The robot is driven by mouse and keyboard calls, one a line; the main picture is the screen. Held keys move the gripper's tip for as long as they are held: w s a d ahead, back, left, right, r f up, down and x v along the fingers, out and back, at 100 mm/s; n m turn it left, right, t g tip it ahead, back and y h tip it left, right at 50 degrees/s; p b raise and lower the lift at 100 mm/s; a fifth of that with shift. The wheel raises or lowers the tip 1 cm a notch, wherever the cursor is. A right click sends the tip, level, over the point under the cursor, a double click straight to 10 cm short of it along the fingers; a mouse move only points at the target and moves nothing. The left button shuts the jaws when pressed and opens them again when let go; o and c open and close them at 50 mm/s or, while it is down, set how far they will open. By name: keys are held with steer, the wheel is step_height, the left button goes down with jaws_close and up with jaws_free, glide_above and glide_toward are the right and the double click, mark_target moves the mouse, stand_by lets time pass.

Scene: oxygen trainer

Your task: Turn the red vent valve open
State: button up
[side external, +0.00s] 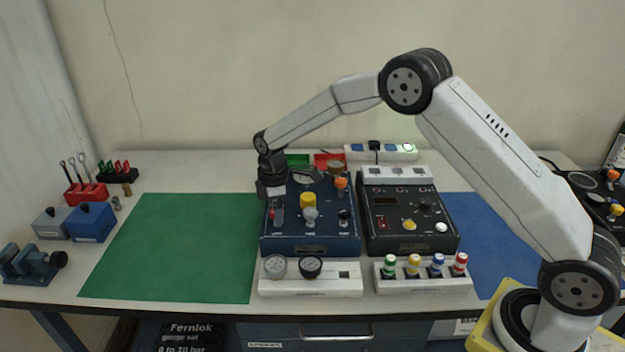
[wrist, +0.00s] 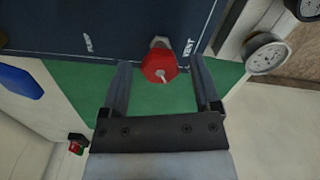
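The red vent valve knob (wrist: 160,66) sits on a blue panel beside the printed word VENT, with a pale line on its face. In the side view, a small patch of the red knob (side external: 271,214) shows at the left of the blue panel (side external: 310,238), partly hidden by my gripper. My gripper (side external: 275,207) reaches down over the panel's left part. In the wrist view my gripper (wrist: 160,62) is open, with one finger on each side of the knob and a visible gap on both sides. Contact and finger depth cannot be told.
The panel also carries a yellow knob (side external: 308,200), a grey-white knob (side external: 310,216) and an orange knob (side external: 341,184) close by. Two gauges (side external: 311,267) stand in front. A dark control box (side external: 410,215) stands to the right. The green mat (side external: 175,245) at left is clear.

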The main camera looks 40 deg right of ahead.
steer(key=shift+r, duration=0.15)
steer(key=shift+r, duration=3.8)
steer(key=shift+s, duration=0.15)
steer(key=shift+s+d+r+m, duration=0.1)
steer(key=shift+s+d+m, duration=0.15)
steer(key=shift+s+m, duration=0.25)
steer(key=s+d+f+m+t, duration=0.1)
steer(key=s+m, duration=0.4)
steer(key=s, duration=0.8)
steer(key=s+d+f+m+t, duration=0.1)
steer(key=s+d+m, duration=0.2)
steer(key=s, duration=1)
steer(key=m, duration=0.3)
steer(key=shift+t, duration=0.3)
